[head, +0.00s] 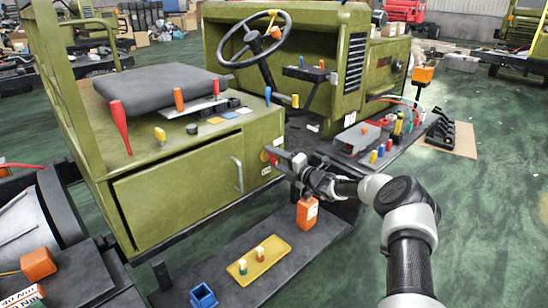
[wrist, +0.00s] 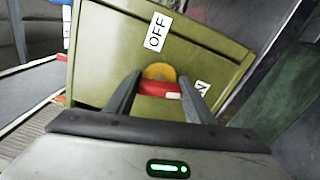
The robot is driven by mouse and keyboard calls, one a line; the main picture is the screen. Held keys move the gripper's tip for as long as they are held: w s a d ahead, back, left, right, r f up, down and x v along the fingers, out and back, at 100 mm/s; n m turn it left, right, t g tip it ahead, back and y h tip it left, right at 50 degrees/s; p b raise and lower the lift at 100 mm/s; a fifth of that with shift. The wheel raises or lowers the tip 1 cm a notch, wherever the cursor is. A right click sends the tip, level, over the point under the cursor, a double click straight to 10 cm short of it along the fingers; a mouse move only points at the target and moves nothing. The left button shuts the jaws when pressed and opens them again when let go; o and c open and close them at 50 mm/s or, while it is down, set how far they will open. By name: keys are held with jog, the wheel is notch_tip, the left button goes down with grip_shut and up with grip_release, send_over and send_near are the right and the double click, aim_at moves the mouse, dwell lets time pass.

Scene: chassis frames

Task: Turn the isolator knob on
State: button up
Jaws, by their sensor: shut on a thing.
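The isolator knob (wrist: 158,88) is a red handle on a round yellow plate (wrist: 159,71), set on the side panel of the green vehicle body. A white OFF label (wrist: 157,32) is above it in the wrist view. A second white label (wrist: 202,88), partly hidden by a finger, shows an N at lower right. My gripper (wrist: 157,82) is shut on the red handle, with one finger on each side. In the head view my gripper (head: 283,155) is at the panel's right end, and the red of the knob (head: 271,158) shows just left of it.
An orange bottle (head: 307,214) stands on the dark running board below my arm. A yellow tray (head: 258,261) and a blue box (head: 203,296) are on that board. A door handle (head: 237,174) sticks out left of my gripper. Open green floor lies at right.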

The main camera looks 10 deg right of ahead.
jog(key=shift+f+m, duration=0.1)
jog(key=shift+m, duration=1.1)
jog(key=o, duration=1.1)
jog(key=shift+c, duration=0.2)
jog(key=p+v, duration=0.2)
jog(key=v, duration=1.5)
jog(key=shift+s+p, duration=0.2)
jog(key=shift+p, duration=0.1)
jog(key=shift+d, duration=0.1)
